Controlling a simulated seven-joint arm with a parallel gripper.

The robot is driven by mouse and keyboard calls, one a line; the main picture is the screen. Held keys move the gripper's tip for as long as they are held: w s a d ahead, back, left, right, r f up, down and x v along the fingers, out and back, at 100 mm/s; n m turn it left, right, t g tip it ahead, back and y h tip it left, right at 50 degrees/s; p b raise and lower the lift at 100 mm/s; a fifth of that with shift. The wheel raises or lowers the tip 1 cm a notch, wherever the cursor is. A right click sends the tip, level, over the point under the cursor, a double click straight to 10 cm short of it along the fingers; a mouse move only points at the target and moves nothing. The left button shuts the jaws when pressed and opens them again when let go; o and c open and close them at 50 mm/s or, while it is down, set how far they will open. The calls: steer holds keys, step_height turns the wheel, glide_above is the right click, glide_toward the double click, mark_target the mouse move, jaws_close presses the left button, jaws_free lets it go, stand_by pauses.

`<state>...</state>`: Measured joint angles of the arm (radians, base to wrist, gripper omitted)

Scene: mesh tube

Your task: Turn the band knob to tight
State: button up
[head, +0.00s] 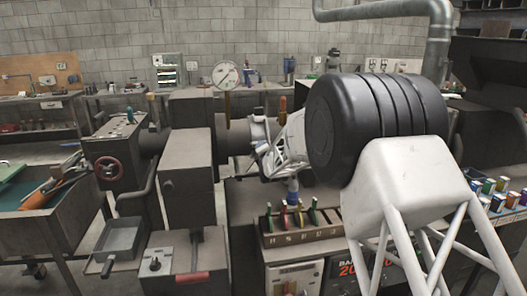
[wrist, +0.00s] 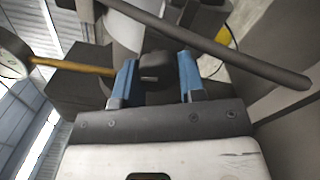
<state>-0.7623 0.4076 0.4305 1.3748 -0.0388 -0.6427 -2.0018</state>
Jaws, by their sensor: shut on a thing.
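In the wrist view, my gripper (wrist: 157,72) has its two blue fingers on either side of a dark, blocky knob (wrist: 154,66), which I take to be the band knob. The fingers are shut on it. The knob is hidden there, and no tight or loose marking can be read in either view.
In the wrist view, a long dark bar (wrist: 225,48) crosses close beyond the fingers, and a yellow rod (wrist: 75,66) lies to the left. In the head view, a rack (head: 300,234) with several coloured handles stands below my gripper. A round gauge (head: 227,75) stands behind.

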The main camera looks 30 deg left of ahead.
steer(key=m, duration=0.4)
steer(key=shift+r+m, duration=0.1)
steer(key=shift+m, duration=0.2)
steer(key=m, duration=0.3)
steer(key=shift+r+m, duration=0.1)
steer(key=shift+m, duration=0.2)
steer(key=m, duration=0.3)
steer(key=shift+m, duration=0.3)
steer(key=m, duration=0.3)
steer(key=shift+m, duration=0.3)
steer(key=m, duration=0.3)
steer(key=shift+w+d+r+m, duration=0.1)
steer(key=shift+m, duration=0.3)
steer(key=m, duration=0.8)
steer(key=shift+w+d, duration=0.1)
steer(key=m, duration=0.3)
steer(key=shift+m, duration=0.3)
steer(key=m, duration=0.6)
steer(key=shift+w+d, duration=0.1)
steer(key=m, duration=0.6)
steer(key=shift+f+m, duration=0.25)
steer(key=shift+m, duration=0.15)
steer(key=m, duration=0.6)
steer(key=shift+f, duration=0.1)
steer(key=m, duration=0.6)
steer(key=shift+m, duration=0.3)
